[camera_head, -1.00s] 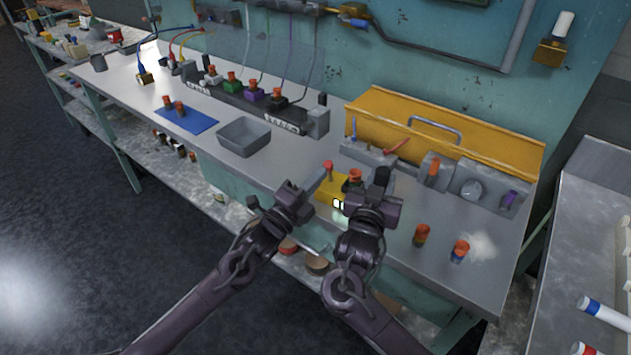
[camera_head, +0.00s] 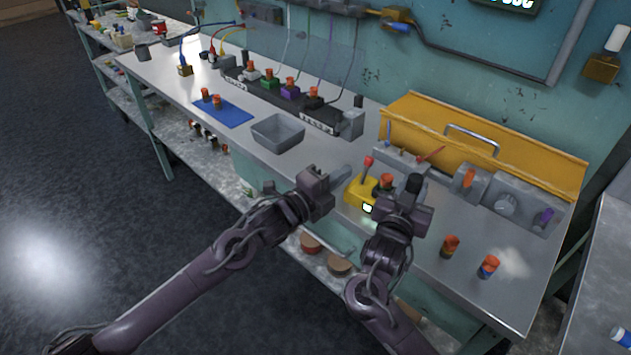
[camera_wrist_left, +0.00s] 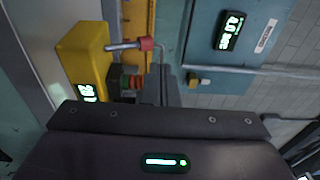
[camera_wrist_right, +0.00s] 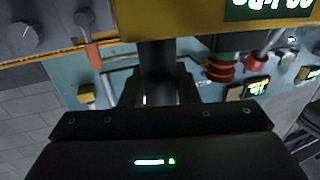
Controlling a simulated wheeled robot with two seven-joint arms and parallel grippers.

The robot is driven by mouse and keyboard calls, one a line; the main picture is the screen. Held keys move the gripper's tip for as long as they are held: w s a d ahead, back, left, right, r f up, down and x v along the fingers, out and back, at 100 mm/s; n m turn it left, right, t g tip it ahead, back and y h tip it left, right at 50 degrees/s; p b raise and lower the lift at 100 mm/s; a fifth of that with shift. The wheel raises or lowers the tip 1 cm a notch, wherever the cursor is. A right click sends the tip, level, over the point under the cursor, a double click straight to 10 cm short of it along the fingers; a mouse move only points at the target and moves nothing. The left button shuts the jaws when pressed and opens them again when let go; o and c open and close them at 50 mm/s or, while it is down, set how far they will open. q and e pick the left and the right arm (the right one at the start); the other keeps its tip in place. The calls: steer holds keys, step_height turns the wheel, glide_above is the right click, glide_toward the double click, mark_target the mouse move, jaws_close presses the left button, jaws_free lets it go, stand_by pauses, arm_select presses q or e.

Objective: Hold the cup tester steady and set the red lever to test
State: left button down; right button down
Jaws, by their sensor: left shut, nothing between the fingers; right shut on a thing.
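The yellow cup tester (camera_head: 359,191) stands near the bench's front edge, its small display lit. Its lever with a red knob (camera_head: 369,161) leans to the right; it also shows in the left wrist view (camera_wrist_left: 146,43). A cup with an orange top (camera_head: 386,181) sits at the tester's dark right side. My left gripper (camera_head: 345,171) is shut and empty, just left of the lever and apart from it. My right gripper (camera_head: 413,184) is shut on a dark upright part, seemingly the tester's post; the fingers partly hide it in the right wrist view.
A grey bin (camera_head: 278,134) and blue mat (camera_head: 222,113) lie to the left. Two orange-topped cups (camera_head: 450,246) (camera_head: 489,266) stand at right. A yellow case (camera_head: 480,150) and grey fixtures are behind the tester.

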arm_select(q)
steer(key=s+a+r, duration=0.3)
steer(key=s+a, duration=0.3)
steer(key=shift+s, duration=0.35)
arm_select(e)
steer(key=c, duration=1)
jaws_free()
